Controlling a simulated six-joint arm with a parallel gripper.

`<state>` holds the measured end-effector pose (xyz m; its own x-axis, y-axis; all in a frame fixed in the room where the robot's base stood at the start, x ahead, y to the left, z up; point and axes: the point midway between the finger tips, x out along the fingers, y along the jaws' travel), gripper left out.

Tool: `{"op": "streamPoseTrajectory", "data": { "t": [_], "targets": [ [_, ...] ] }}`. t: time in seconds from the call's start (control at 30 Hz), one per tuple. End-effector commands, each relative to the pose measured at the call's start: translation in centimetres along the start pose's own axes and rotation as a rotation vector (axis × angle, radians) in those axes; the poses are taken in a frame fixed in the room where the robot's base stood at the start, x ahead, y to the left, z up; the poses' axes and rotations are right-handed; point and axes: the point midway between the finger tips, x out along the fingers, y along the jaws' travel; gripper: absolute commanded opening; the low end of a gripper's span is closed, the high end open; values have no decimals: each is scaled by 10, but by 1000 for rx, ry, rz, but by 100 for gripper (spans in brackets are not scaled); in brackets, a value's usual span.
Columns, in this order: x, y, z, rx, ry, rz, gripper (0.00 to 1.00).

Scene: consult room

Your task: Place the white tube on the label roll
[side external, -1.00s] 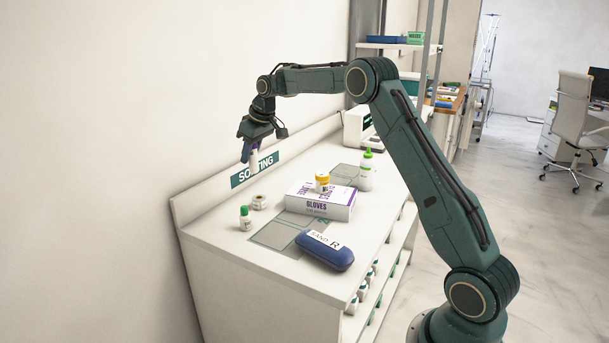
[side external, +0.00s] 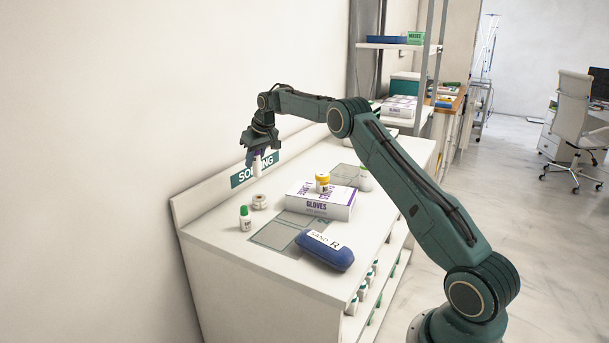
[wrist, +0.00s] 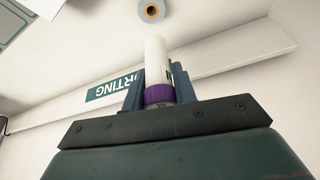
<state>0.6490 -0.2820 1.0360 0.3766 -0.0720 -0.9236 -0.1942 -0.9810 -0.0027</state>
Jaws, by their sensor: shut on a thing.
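My gripper (side external: 256,154) is shut on the white tube (side external: 257,167) and holds it above the back part of the counter. In the wrist view the tube (wrist: 155,62) shows a purple cap between the fingers (wrist: 160,88), and its white end points away from the gripper. The label roll (side external: 259,202) lies flat on the counter below the tube, near the back wall strip. In the wrist view the label roll (wrist: 152,11) shows at the top edge, with an orange-brown core, beyond the tube's end. The tube and roll are apart.
A green-capped bottle (side external: 245,218) stands close beside the roll. A blue case (side external: 325,252) lies nearer the front. Another bottle (side external: 365,180) is partly hidden behind my arm.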

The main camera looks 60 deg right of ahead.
Motion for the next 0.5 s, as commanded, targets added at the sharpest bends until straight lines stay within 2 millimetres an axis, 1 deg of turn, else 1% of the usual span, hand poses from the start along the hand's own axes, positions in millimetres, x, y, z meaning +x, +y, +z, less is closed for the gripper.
{"op": "streamPoseTrajectory", "data": {
  "t": [0.1,0.23,0.33,0.5],
  "targets": [
    [13,0,6,0,-4,-1,5],
    [25,0,11,0,-3,0,5],
    [30,0,13,-1,-1,0,5],
    [32,0,13,-1,-1,0,5]
  ]
}}
